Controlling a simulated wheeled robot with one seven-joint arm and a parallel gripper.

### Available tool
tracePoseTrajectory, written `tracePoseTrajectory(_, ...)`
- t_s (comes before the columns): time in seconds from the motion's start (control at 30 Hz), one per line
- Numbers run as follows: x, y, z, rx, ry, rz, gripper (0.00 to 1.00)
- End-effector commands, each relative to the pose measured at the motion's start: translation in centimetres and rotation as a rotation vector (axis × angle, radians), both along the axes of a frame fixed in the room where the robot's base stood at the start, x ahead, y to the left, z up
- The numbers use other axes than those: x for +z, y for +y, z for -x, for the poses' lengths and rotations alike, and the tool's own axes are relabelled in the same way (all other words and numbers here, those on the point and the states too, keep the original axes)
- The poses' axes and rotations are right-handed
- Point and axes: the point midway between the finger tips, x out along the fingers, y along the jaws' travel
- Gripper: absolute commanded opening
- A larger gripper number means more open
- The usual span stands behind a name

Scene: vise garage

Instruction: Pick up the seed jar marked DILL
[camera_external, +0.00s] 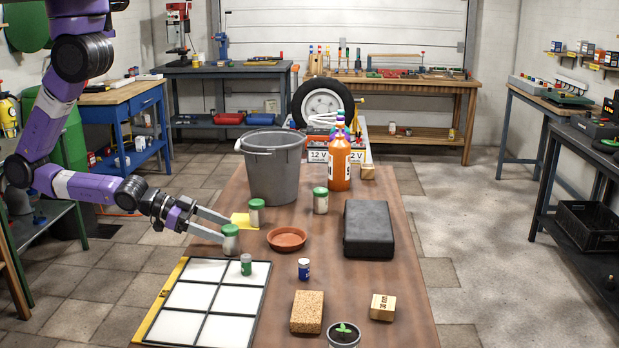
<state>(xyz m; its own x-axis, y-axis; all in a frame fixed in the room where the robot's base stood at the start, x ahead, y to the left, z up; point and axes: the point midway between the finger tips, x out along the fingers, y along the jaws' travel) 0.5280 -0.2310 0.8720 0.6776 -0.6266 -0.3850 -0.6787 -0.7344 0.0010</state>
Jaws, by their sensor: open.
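Three seed jars with green lids stand on the brown table. One jar (231,240) is at the table's left edge, one jar (257,212) stands just behind it by a yellow sheet, and one jar (320,201) stands farther right near the orange bottle. Their labels are too small to read, so I cannot tell which is marked DILL. My gripper (228,227) reaches in from the left with its two fingers apart. The fingertips are close to the left-edge jar and the jar behind it. I cannot tell whether they touch either jar.
A grey bucket (272,170), an orange bottle (340,165), a terracotta saucer (287,239) and a black case (368,229) stand on the table. A framed white panel (190,325), a small green container (246,264), a blue container (304,268) and a cork block (307,312) are nearer.

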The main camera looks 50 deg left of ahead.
Motion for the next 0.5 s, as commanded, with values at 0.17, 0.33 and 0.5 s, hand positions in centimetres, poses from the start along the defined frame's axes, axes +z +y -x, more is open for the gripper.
tracePoseTrajectory(0.17,-0.6,-1.1,-1.2,0.000,-0.002,0.001,0.67)
tracePoseTrajectory(0.33,-1.6,-2.3,-2.4,0.000,-0.004,0.000,0.67)
tracePoseTrajectory(0.5,-2.6,-3.7,-3.8,-0.001,-0.003,0.002,0.67)
